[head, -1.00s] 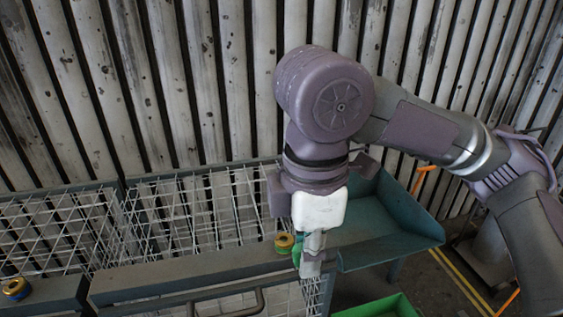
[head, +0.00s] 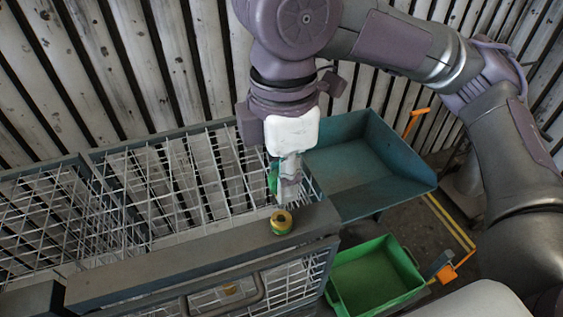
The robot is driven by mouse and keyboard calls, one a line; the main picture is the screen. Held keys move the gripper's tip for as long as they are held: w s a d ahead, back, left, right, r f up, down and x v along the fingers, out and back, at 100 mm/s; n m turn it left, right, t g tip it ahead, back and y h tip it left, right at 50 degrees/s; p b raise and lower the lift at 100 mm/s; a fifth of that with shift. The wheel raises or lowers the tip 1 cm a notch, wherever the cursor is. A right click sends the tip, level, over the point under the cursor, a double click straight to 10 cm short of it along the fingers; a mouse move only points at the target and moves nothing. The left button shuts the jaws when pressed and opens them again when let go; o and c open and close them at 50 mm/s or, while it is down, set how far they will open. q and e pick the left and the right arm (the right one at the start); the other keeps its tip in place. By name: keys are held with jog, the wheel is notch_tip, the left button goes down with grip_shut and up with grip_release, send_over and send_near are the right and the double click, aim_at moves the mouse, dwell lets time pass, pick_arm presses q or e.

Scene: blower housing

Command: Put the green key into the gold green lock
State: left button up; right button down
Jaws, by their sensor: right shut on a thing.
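The gold and green lock (head: 281,224) is a short round piece standing on the grey top rail of the wire cage, near the rail's right end. My right gripper (head: 289,192) points down just beyond the lock and appears apart from it. It is shut on the green key (head: 273,178), of which only a small green part shows at the left of the fingers. The rest of the key is hidden by the gripper. My left gripper is not in view.
The wire cage (head: 165,262) has a handle on its front, and a small yellowish thing (head: 230,290) shows through the mesh. A teal tray (head: 352,170) and a green bin (head: 375,280) stand to the right. A slatted wall rises behind.

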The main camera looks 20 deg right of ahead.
jog(key=shift+w+f, duration=0.1)
jog(key=shift+f, duration=0.25)
jog(key=shift+w+f, duration=0.15)
jog(key=shift+f, duration=0.15)
jog(key=shift+w+f, duration=0.15)
jog(key=shift+f, duration=1.35)
jog(key=shift+f+b, duration=0.45)
jog(key=shift+f, duration=0.55)
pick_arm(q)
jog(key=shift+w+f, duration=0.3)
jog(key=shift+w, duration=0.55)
pick_arm(e)
jog(key=shift+f, duration=0.25)
